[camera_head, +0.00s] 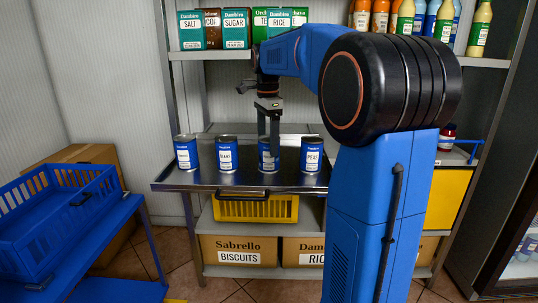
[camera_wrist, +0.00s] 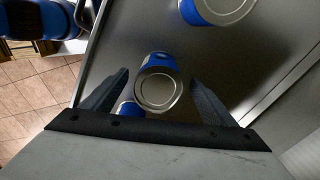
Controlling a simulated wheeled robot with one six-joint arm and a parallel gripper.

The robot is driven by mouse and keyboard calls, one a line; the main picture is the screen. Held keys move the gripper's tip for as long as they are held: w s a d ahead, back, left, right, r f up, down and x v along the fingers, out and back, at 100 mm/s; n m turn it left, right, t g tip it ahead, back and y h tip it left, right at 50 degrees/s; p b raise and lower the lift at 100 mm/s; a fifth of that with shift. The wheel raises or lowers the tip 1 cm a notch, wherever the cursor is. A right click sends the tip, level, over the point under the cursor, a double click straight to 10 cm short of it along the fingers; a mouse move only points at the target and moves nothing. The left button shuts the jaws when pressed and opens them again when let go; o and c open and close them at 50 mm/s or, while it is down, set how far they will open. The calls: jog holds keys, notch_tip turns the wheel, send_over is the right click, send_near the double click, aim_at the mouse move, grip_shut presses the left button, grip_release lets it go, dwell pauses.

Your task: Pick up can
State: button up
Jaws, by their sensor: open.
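Several blue cans with white labels and metal lids stand upright in a row on a steel tabletop (camera_head: 215,181) in the head view. My gripper (camera_head: 269,142) points down at the third can from the left (camera_head: 268,162), and its fingers cover part of that can. In the wrist view, my gripper (camera_wrist: 158,78) is open, with one finger on each side of a blue can (camera_wrist: 157,85). I cannot tell whether the fingers touch it. The can labelled PEAS (camera_head: 311,156) stands to its right, and the can labelled BEANS (camera_head: 227,156) to its left.
A shelf above holds boxes (camera_head: 236,27) and bottles (camera_head: 405,18). Below the tabletop are a yellow crate (camera_head: 256,210) and cardboard boxes (camera_head: 238,249). A blue crate (camera_head: 55,215) stands on a blue table at left. The tabletop's front strip is clear.

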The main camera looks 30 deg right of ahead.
aim_at(267, 164)
jog(key=shift+s+d+f, duration=0.1)
jog(key=shift+f, duration=1.05)
jog(key=shift+d+f, duration=0.1)
jog(key=shift+f, duration=1)
jog(key=c, duration=1.5)
